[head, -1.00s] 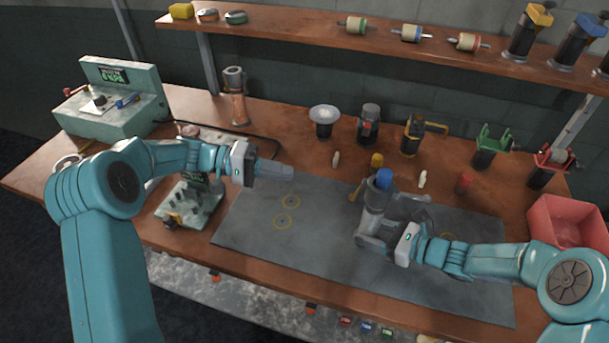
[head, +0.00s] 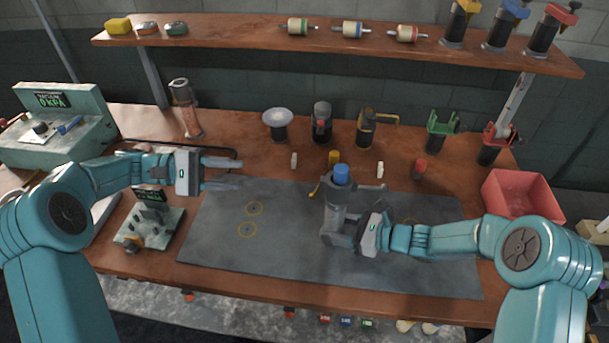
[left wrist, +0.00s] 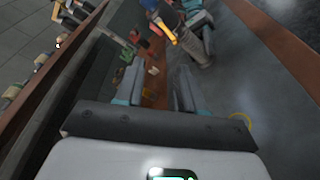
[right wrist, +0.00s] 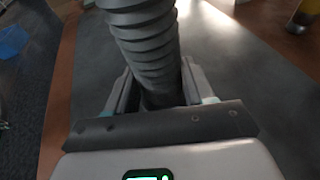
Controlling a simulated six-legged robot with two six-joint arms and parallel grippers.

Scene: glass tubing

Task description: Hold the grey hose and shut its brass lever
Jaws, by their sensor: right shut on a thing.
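My right gripper (head: 348,213) is shut on the hose from the right. My left gripper (head: 238,174) is open and empty, left of the lever and apart from it. The left wrist view shows its two fingers (left wrist: 155,92) spread.
Several black-bodied fittings, including a white-topped one (head: 278,122), stand behind the mat (head: 285,245). A red bin (head: 522,197) is at the right. A pressure box (head: 75,130) and a small stand (head: 150,222) are at the left. The mat's left part is clear.

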